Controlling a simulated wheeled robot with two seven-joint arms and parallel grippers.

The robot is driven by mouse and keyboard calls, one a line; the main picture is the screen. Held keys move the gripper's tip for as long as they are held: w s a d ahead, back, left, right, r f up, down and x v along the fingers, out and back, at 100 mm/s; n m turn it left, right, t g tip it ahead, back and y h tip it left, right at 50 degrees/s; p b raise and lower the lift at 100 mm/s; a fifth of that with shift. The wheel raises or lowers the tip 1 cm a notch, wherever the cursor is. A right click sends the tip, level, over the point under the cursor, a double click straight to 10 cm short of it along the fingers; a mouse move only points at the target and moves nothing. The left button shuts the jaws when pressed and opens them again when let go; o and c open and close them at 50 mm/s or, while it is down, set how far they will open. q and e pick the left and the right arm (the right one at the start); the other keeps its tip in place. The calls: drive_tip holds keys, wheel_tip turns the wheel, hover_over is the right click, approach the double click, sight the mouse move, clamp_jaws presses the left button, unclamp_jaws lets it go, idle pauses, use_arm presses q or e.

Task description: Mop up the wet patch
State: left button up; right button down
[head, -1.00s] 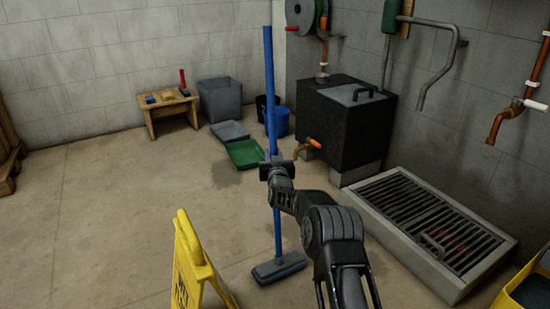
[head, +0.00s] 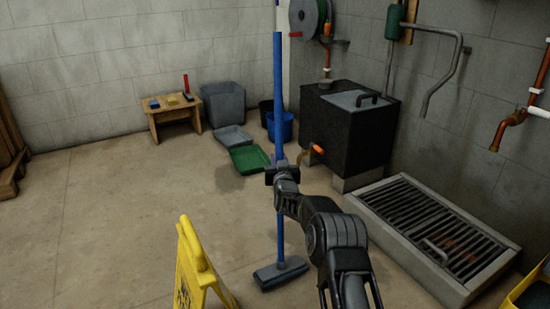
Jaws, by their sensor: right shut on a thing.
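A mop (head: 279,110) with a long blue handle and a flat blue-grey head (head: 280,272) stands nearly upright. Its head is down at the floor, in front of my arm. My right gripper (head: 282,174) is shut on the handle below its middle. A dark, wet-looking patch (head: 232,183) shows on the floor beside the green tray, beyond the mop and to its left. The mop head is apart from it, nearer to me. My left gripper is not in view.
A yellow floor sign (head: 190,262) stands left of the mop head. A green tray (head: 249,158), a grey bin (head: 222,104) and a wooden stool (head: 172,112) are at the back. A black tank (head: 350,125) and a grated drain (head: 430,230) stand right. The left floor is clear.

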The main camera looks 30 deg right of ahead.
drive_tip(key=shift+s+d, duration=0.25)
drive_tip(key=shift+s, duration=0.9)
drive_tip(key=s, duration=0.2)
drive_tip(key=s+d, duration=0.1)
drive_tip(key=s, duration=0.1)
drive_tip(key=shift+d, duration=0.1)
drive_tip(key=shift+s, duration=0.2)
drive_tip(key=s, duration=0.2)
drive_tip(key=s+d, duration=0.1)
drive_tip(key=s, duration=0.1)
drive_tip(key=shift+r, duration=0.25)
